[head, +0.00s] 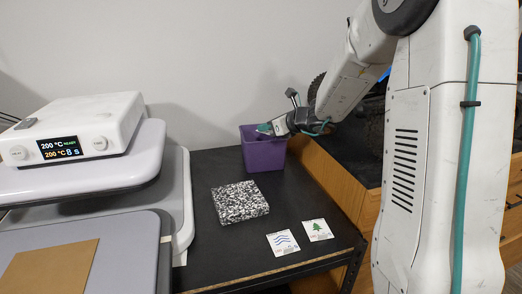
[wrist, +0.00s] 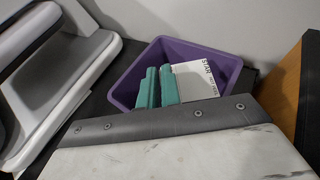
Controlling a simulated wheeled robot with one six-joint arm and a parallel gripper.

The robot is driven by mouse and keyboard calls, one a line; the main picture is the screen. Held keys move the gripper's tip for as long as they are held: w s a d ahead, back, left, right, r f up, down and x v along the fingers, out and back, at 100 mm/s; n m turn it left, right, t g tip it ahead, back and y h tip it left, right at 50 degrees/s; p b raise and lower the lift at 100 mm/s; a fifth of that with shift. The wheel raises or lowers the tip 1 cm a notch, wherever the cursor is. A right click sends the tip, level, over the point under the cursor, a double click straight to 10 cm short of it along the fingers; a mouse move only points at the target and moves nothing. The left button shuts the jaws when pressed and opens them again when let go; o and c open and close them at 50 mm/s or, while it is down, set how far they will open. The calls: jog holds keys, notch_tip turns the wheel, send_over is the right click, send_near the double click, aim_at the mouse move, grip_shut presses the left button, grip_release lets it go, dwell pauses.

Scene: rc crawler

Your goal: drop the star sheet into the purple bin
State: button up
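The purple bin (head: 262,156) stands at the back of the black table, against the wall. It also shows in the wrist view (wrist: 125,90). The star sheet (wrist: 200,80) is a white square with "STAR" printed along one edge. It lies face up within the bin's outline, beside the right finger and partly hidden by it. My gripper (head: 265,129) is over the bin's mouth in the head view. Its two teal fingers (wrist: 159,86) show in the wrist view with a narrow gap between them, and the sheet does not appear between them.
A speckled black and white block (head: 240,202) lies mid-table. A wave sheet (head: 283,243) and a tree sheet (head: 317,230) lie near the front edge. A heat press (head: 80,140) stands at the left. A wooden cabinet (head: 335,178) borders the table at right.

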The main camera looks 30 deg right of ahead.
jog(key=o, duration=0.3)
jog(key=shift+o, duration=0.2)
jog(key=v, duration=0.8)
jog(key=shift+f, duration=0.15)
